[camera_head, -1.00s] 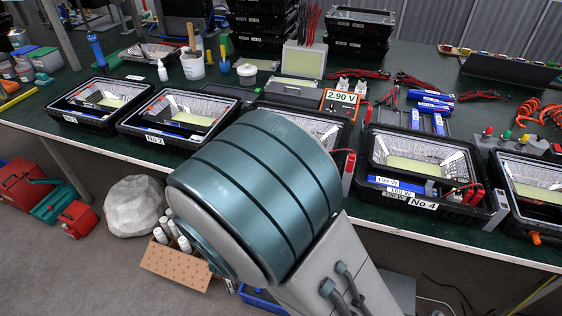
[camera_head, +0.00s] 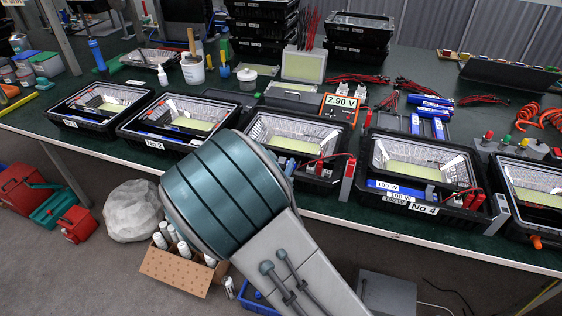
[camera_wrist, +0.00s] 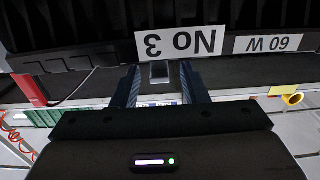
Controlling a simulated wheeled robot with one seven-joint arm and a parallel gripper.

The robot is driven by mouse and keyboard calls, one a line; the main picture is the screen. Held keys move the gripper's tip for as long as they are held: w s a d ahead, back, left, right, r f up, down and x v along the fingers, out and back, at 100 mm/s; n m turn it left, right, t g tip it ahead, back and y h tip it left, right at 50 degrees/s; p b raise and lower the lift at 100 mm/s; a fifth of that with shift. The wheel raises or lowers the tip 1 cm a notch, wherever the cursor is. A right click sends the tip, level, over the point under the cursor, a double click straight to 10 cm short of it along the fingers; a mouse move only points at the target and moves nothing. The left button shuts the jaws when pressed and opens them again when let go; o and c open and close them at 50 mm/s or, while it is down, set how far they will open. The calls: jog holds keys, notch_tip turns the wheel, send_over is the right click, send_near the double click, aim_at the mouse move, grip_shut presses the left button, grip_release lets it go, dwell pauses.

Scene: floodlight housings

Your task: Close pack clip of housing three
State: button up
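Housing three is a black open case (camera_head: 256,122) with a reflective liner and a pale panel, on the bench in the head view. A blue pack (camera_head: 284,164) shows partly at its front, and my arm covers the rest of its front. In the wrist view the housing's dark wall (camera_wrist: 75,50) is upside down, with a "No 3" label (camera_wrist: 178,42). My gripper (camera_wrist: 160,72) is open, its two dark fingers apart below the label. A small grey piece shows between them; I cannot tell whether it is the pack clip.
Housing No 2 (camera_head: 128,130) stands left of housing three and No 4 (camera_head: 372,160) right of it. A meter reading 2.90 V (camera_head: 340,102) is behind. A box of bottles (camera_head: 172,272) is on the floor.

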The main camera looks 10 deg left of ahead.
jog(key=shift+w+d, duration=0.1)
jog(key=shift+w, duration=0.45)
grip_shut()
